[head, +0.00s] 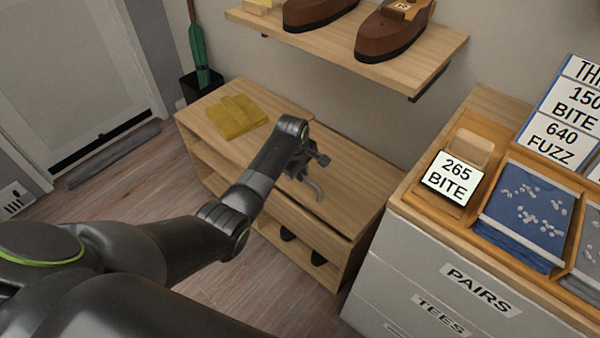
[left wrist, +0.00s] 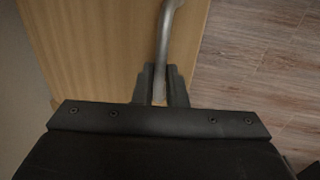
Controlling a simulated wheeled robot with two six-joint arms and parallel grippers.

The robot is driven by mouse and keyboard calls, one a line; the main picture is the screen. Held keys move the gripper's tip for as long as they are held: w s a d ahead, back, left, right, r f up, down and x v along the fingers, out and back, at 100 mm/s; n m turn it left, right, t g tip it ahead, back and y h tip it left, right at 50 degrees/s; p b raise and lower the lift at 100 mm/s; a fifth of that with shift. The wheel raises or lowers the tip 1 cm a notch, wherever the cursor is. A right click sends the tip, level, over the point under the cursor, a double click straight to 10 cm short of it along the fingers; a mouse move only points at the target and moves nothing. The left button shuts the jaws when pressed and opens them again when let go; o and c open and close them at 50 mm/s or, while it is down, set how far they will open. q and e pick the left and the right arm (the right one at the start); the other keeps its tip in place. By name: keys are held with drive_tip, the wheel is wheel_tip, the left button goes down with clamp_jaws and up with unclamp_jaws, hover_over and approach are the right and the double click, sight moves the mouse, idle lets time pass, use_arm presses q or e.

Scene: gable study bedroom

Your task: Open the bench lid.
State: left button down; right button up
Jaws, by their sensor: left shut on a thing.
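The wooden bench (head: 253,187) stands against the wall, with open shelves in its front. Its lid (head: 345,192) is the right part of the top and lies flat or nearly so; a dark line runs under its front edge. A curved grey metal handle (head: 314,187) is near the lid's front edge. My left gripper (head: 303,170) is over the lid at this handle. In the left wrist view, its fingers (left wrist: 160,84) are shut on the handle (left wrist: 166,42). The wood beneath also shows there. My right gripper is not in view.
A folded yellow cloth (head: 237,116) lies on the bench's left part. A shelf (head: 340,45) with brown shoes hangs above. A grey drawer cabinet (head: 440,270) with trays and signs stands close on the right. Wooden floor (head: 225,277) is clear in front.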

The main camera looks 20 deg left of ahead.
use_arm(q)
drive_tip(key=w+d+r+g+p, duration=0.1)
drive_tip(key=w+d+r+p, duration=0.1)
drive_tip(key=w+r, duration=0.4)
wheel_tip(320, 180, up, 4)
drive_tip(key=shift+w+d+r, duration=0.2)
drive_tip(key=shift+w+d, duration=0.05)
drive_tip(key=shift+d, duration=0.1)
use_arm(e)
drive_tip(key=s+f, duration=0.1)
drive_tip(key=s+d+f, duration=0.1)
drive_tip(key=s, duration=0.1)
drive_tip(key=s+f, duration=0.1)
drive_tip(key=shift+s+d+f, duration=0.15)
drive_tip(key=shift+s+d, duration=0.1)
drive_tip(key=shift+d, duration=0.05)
